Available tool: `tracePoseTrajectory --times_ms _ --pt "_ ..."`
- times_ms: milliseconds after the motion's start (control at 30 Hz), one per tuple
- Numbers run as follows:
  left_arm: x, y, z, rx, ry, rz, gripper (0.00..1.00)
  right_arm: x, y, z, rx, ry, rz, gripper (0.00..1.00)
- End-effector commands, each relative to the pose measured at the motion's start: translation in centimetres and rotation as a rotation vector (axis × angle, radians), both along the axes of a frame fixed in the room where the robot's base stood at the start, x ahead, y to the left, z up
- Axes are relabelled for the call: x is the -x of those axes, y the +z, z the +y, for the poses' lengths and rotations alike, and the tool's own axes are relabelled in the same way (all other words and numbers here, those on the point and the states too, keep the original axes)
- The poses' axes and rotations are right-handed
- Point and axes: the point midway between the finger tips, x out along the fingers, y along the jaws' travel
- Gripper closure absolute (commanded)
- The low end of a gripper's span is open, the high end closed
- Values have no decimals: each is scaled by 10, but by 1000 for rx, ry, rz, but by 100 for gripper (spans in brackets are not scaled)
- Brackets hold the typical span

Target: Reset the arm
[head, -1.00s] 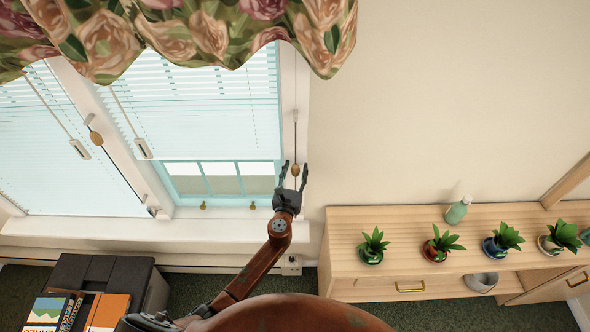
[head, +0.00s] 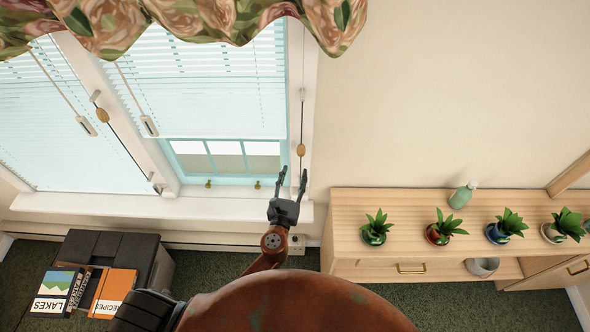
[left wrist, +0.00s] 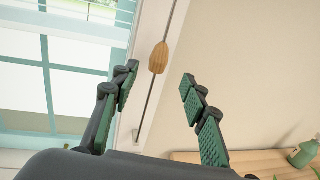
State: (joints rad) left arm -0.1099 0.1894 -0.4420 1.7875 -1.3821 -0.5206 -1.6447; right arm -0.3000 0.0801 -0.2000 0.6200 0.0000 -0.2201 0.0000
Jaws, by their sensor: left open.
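My left gripper (head: 291,182) is open and empty in front of the right edge of the window frame, its fingers pointing up. A blind cord with a wooden pull (head: 301,150) hangs just above the fingertips in the head view. In the left wrist view, the wooden pull (left wrist: 159,57) and its cord show between the two spread fingers (left wrist: 160,82), with no finger seen closed on them. My right gripper is not in view.
A window with blinds (head: 200,90) stands at the left. A wooden cabinet (head: 345,235) with several potted plants and a green bottle (head: 462,195) is at the right. A dark box (head: 145,255) with books (head: 52,293) stands at lower left.

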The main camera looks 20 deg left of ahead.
Motion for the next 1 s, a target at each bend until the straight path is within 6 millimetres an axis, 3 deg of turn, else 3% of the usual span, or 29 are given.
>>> tracePoseTrajectory --times_ms 467,567,667,867,1000 --pt "0 -1 0 1 -1 1 59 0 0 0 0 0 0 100" --pt "-1 -13 2 26 1 19 59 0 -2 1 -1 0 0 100" --pt "-2 -51 9 108 10 74 59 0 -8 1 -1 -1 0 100" --pt "9 -186 37 431 87 266 59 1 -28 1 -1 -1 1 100" --pt "34 -284 58 685 192 390 59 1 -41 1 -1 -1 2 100"
